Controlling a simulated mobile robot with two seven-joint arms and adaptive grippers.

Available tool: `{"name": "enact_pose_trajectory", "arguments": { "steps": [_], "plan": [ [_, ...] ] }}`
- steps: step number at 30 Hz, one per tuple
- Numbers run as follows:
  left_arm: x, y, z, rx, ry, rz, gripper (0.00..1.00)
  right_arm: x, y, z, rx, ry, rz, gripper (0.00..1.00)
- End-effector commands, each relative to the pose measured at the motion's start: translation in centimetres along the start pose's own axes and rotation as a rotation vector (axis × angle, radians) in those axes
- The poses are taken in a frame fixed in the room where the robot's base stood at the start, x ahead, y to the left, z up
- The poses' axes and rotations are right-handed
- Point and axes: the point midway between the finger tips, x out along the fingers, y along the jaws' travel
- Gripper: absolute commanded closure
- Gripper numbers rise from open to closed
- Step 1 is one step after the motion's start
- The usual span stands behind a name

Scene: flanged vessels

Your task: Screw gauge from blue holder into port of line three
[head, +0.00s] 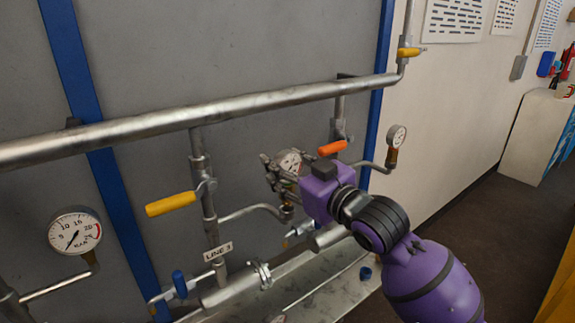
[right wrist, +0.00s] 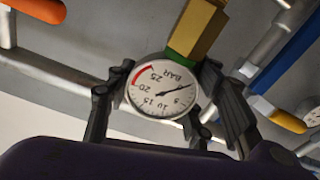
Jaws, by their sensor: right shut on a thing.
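A round white-faced gauge (head: 290,161) is between the fingers of my purple right gripper (head: 282,170), which is shut on it. In the right wrist view the gauge dial (right wrist: 158,90) appears upside down between the fingers (right wrist: 160,97). A green band (right wrist: 181,53) and a brass fitting (right wrist: 196,30) show at its stem. The pipe marked by the LINE 3 label (head: 217,251) has a curved side branch (head: 250,211). Its end is just below the held gauge; I cannot tell whether they touch. A small blue cup (head: 365,273), perhaps the holder, is low down. My left gripper is out of view.
Another gauge (head: 75,231) is at left and one (head: 396,136) at right, on neighbouring branches. Yellow valve handle (head: 171,204) and orange handle (head: 332,148) stick out near the arm. A thick pipe (head: 200,115) crosses above. The floor at right is open.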

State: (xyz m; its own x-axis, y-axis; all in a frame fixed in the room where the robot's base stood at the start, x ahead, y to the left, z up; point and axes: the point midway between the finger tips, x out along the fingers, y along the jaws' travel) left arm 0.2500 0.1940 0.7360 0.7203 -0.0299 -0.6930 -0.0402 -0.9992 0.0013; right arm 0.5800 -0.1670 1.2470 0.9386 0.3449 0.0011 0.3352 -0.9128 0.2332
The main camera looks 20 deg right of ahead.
Motion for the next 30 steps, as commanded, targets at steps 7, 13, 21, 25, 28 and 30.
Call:
{"name": "enact_pose_trajectory", "arguments": {
  "steps": [7,13,21,25,28,30],
  "plan": [
    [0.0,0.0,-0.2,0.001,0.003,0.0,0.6,0.0,0.0,-0.1,0.0,0.002,0.001,0.85],
    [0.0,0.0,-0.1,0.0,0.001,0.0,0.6,0.0,0.0,0.0,0.0,0.001,0.001,0.85],
    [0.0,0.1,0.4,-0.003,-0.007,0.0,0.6,0.0,-0.1,0.7,0.001,-0.001,0.001,0.85],
    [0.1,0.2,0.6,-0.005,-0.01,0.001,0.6,0.0,-0.2,1.1,0.001,0.0,0.001,0.85],
    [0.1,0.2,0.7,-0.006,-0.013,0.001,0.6,0.0,-0.3,1.3,0.0,0.0,0.001,0.85],
    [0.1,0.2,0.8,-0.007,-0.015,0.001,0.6,0.0,-0.3,1.5,0.0,0.0,0.001,0.85]
  ]
}}
